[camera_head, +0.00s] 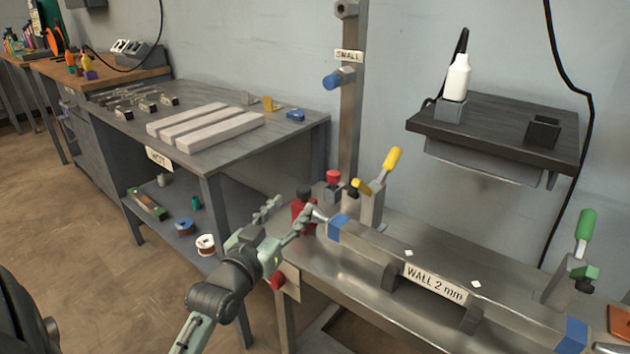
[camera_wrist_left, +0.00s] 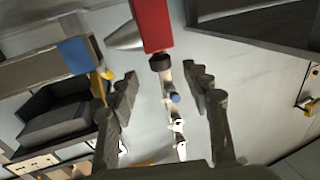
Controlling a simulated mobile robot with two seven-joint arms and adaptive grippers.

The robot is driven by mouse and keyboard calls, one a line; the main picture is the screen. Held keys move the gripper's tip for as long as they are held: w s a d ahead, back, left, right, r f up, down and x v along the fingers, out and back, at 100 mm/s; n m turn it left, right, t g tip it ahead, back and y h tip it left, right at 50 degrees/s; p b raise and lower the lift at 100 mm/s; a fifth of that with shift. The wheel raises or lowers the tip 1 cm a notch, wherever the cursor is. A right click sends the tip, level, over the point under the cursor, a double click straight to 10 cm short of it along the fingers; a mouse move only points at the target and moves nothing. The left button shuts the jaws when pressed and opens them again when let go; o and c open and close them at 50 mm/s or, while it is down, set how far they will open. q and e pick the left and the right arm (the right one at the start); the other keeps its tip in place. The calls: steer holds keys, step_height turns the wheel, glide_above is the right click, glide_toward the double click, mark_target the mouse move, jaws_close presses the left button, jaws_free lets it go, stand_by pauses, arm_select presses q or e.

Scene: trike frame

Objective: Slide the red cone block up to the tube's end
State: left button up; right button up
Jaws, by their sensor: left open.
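The red cone block (camera_head: 303,201) stands at the left end of the steel bench, its grey metal cone pointing right at the tube. In the left wrist view the red block (camera_wrist_left: 153,22) and its cone (camera_wrist_left: 125,38) are beyond the fingertips. The long square steel tube (camera_head: 385,249) has blue tape at both ends. Its taped left end (camera_wrist_left: 76,56) is close to the cone's tip; I cannot tell whether they touch. My left gripper (camera_head: 291,210) is open and empty, with its fingers spread just in front of the block. My right gripper is out of view.
A yellow-handled clamp (camera_head: 380,178) stands behind the tube's left end, and a green-handled one (camera_head: 583,240) near its right end. Dark supports (camera_head: 397,276) stand at the tube's front. A post (camera_head: 350,110) rises behind the block. A table with pale bars (camera_head: 205,127) is at left.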

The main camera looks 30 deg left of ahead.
mark_target(301, 196)
arm_select(q)
steer(key=w, duration=0.2)
steer(key=w+a, duration=0.1)
steer(key=w, duration=0.4)
steer(key=shift+w+a, duration=0.1)
steer(key=shift+a, duration=0.05)
steer(key=shift+r, duration=0.1)
steer(key=shift+c, duration=0.6)
jaws_close()
